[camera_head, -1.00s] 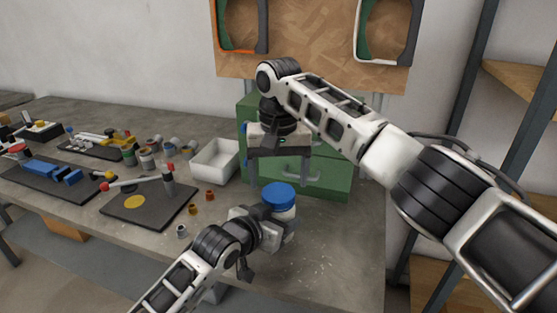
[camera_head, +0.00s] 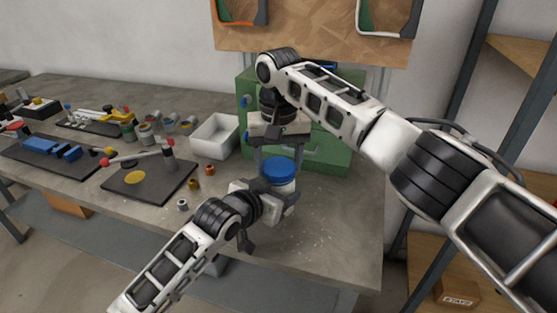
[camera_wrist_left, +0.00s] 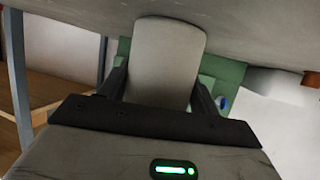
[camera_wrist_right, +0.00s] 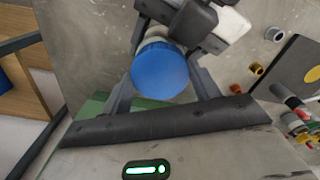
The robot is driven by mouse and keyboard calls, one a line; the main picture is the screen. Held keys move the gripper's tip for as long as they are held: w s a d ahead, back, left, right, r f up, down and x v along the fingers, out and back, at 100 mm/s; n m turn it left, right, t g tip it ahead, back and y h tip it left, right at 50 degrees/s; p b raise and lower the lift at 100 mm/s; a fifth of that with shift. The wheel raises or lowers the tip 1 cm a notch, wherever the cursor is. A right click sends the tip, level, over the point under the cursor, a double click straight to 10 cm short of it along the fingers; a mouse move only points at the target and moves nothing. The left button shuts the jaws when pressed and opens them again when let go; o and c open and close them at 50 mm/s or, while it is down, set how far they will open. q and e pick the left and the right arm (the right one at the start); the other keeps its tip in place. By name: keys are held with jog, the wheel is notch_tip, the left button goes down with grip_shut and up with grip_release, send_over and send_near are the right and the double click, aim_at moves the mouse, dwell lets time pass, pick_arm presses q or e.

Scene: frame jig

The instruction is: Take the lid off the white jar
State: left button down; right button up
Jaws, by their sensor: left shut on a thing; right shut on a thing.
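The white jar (camera_head: 291,187) stands upright near the front of the grey workbench, with a blue lid (camera_head: 278,168) on top. My left gripper (camera_head: 272,204) is shut on the jar's body from the front left. The left wrist view shows the pale jar (camera_wrist_left: 168,60) between its fingers. My right gripper (camera_head: 281,155) points down from above and is shut on the lid. In the right wrist view the blue lid (camera_wrist_right: 160,70) lies between its fingers, with the jar's white neck partly visible behind it.
A green cabinet (camera_head: 335,157) stands close behind the jar. A white bin (camera_head: 214,136), small cups and a dark mat (camera_head: 150,184) with a yellow disc lie to the left. The bench (camera_head: 340,215) to the right of the jar is clear.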

jog(key=n, duration=0.2)
jog(key=shift+n, duration=0.4)
jog(key=o, duration=1.1)
